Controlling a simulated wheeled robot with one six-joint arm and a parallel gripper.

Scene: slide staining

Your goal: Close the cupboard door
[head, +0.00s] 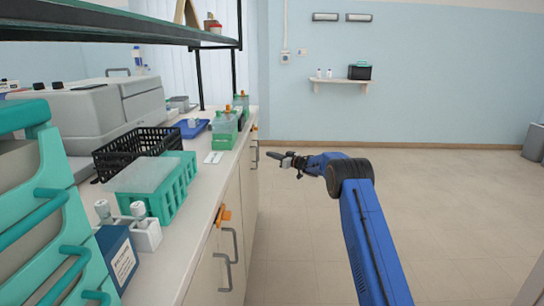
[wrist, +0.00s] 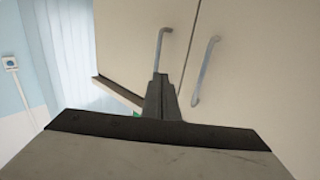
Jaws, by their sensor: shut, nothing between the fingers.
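The cupboard front (head: 232,210) runs under the counter on the left in the head view, with pale doors and grey bar handles. In the wrist view I see two pale doors side by side, the left door (wrist: 135,50) and the right door (wrist: 245,75), parted by a thin dark seam. Each has a handle, one on the left door (wrist: 160,48) and one on the right door (wrist: 204,70). No wide gap shows between them. My gripper (head: 270,155) is shut and empty, pointing at the far doors; its fingers (wrist: 158,80) cover part of the seam. I cannot tell whether they touch.
The counter (head: 205,180) carries a black basket (head: 135,150), a green rack (head: 175,190) and other lab items near its front edge. An orange clip (head: 223,214) sits at the cupboard front. A wall shelf (head: 340,82) is at the back.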

